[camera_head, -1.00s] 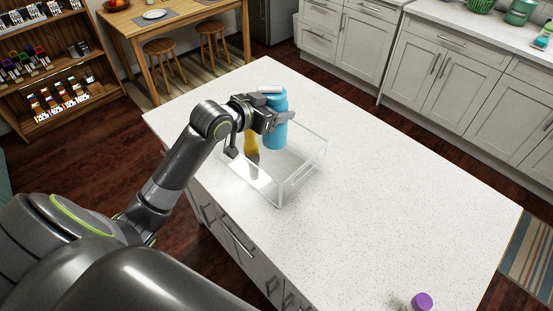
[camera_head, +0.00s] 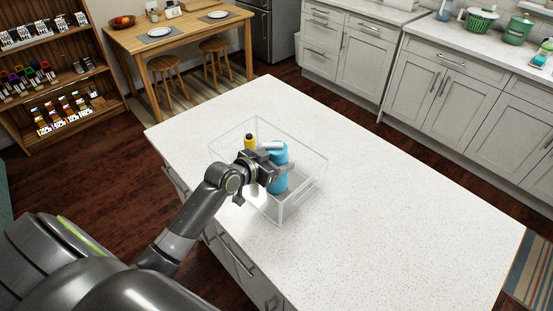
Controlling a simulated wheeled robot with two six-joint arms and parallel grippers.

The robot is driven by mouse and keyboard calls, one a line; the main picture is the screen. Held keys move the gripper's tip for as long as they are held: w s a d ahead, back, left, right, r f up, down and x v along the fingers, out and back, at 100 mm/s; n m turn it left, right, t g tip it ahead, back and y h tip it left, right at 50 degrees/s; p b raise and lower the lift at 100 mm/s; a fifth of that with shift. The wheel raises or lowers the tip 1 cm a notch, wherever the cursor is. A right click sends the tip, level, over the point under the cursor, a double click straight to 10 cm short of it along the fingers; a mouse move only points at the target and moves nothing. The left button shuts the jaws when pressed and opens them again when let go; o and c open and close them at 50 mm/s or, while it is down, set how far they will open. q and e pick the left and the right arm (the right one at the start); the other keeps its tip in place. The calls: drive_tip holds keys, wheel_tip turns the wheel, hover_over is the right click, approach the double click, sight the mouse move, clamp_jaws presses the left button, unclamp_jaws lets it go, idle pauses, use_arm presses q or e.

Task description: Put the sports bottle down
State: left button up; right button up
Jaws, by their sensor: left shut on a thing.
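The sports bottle (camera_head: 278,170) is blue with a pale lid and stands about upright inside a clear open-topped bin (camera_head: 303,205) on the white island counter (camera_head: 400,220). My left gripper (camera_head: 277,168) is shut around the bottle's upper part, reaching in over the bin's near-left wall. I cannot tell whether the bottle's base touches the bin floor. A yellow bottle with a dark cap (camera_head: 250,143) stands in the bin just behind and left of it, partly hidden by my gripper. My right gripper is out of view.
The bin's clear walls surround the bottle and my fingers. The counter right of the bin is bare. A wooden table (camera_head: 190,32) with plates, stools, a shelf unit (camera_head: 50,65) and grey cabinets (camera_head: 440,85) stand beyond the island.

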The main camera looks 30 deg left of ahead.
use_arm(q)
drive_tip(key=shift+f, duration=0.2)
drive_tip(key=o, duration=1.2)
drive_tip(key=shift+r, duration=0.15)
drive_tip(key=b+v, duration=0.1)
drive_tip(key=v, duration=1.1)
drive_tip(key=shift+b, duration=0.3)
